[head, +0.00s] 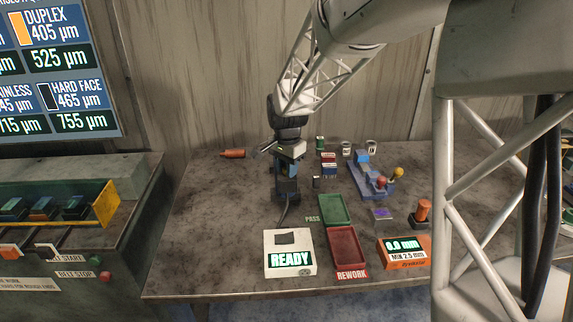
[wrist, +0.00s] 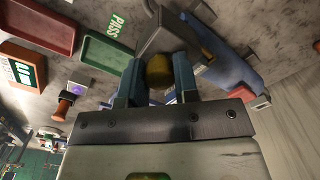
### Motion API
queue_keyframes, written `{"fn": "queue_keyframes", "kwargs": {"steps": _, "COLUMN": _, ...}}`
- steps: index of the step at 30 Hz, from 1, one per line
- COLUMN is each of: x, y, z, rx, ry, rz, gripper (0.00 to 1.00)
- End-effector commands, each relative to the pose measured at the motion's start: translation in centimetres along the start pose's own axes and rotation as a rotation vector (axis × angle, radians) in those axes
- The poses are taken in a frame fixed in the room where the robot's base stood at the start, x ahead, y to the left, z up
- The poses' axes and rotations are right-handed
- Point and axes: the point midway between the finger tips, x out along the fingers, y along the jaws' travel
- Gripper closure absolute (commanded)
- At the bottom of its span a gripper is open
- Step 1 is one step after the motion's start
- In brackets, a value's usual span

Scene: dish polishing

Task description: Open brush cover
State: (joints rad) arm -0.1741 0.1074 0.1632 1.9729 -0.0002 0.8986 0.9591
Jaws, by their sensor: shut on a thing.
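My gripper (head: 286,188) is over the back left part of the table, pointing down. In the wrist view its two blue fingers (wrist: 159,78) are shut around a dull yellow, rounded part (wrist: 158,70). A grey block (wrist: 166,36) sits just beyond that part, close to the fingertips. I cannot tell for sure whether the held part belongs to a brush cover. In the head view the fingers hide most of it. A dark cable (head: 284,214) runs from below the gripper towards the white READY box (head: 290,266).
A green PASS tray (head: 334,209) and a red REWORK tray (head: 344,248) lie to the right. An orange gauge box (head: 404,251), an orange-topped stamp (head: 423,211) and a blue fixture (head: 366,176) stand further right. An orange tool (head: 232,153) lies at back left. The front left tabletop is clear.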

Motion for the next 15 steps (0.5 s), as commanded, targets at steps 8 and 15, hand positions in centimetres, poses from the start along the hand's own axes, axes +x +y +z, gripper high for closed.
{"fn": "queue_keyframes", "kwargs": {"steps": 8, "x": -0.09, "y": -0.04, "z": 0.02, "rx": 0.0, "ry": 0.001, "rz": -0.002, "gripper": 1.0}}
{"fn": "queue_keyframes", "kwargs": {"steps": 15, "x": -0.05, "y": -0.03, "z": 0.01, "rx": 0.0, "ry": 0.0, "rz": -0.001, "gripper": 0.45}}
